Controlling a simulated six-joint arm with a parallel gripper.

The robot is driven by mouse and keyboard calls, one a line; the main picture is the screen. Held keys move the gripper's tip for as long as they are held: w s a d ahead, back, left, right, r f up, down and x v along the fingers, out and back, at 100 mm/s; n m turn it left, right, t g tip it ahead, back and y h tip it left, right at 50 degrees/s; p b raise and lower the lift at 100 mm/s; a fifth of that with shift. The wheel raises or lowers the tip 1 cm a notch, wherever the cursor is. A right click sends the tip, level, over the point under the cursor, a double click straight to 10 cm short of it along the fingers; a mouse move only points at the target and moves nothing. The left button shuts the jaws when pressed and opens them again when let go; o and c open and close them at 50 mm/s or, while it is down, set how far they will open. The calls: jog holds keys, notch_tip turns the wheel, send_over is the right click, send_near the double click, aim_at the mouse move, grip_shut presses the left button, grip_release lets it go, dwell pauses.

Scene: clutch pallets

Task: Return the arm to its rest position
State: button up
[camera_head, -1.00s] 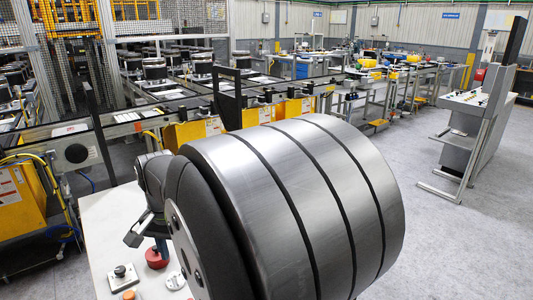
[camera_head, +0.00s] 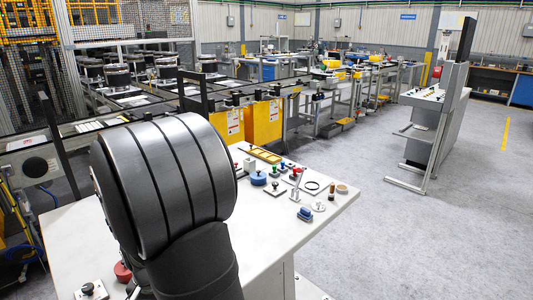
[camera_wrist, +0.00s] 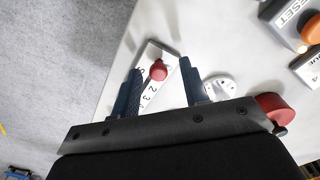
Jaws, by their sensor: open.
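My gripper (camera_wrist: 160,88) shows in the wrist view with its two dark blue fingers spread apart and nothing between them. It points down over the white table (camera_wrist: 225,35), near the table's edge. Between and beyond the fingers lies a metal plate (camera_wrist: 146,92) with numbers and a red knob (camera_wrist: 158,70). I cannot tell the height above it.
In the head view, several small parts, including a blue one (camera_head: 258,178) and a yellow tray (camera_head: 259,154), lie on the table (camera_head: 262,238). A red button (camera_wrist: 274,106) is near the gripper's right. A control console (camera_head: 437,125) stands right; open floor lies between.

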jog(key=shift+w+d+f, duration=0.15)
jog(key=shift+w+d, duration=0.1)
jog(key=shift+a, duration=0.1)
jog(key=shift+s+a+r, duration=0.15)
jog(key=shift+s+r, duration=0.1)
notch_tip(320, 180, up, 17)
notch_tip(320, 180, down, 17)
jog(key=shift+f, duration=0.1)
jog(key=shift+w+d+r, duration=0.2)
jog(key=shift+w+d, duration=0.25)
jog(key=shift+w, duration=0.1)
jog(key=shift+w+d+r, duration=0.2)
jog(key=shift+w+d, duration=0.25)
jog(key=shift+w, duration=0.05)
notch_tip(320, 180, up, 21)
jog(key=n, duration=0.9)
jog(key=shift+d+r, duration=0.2)
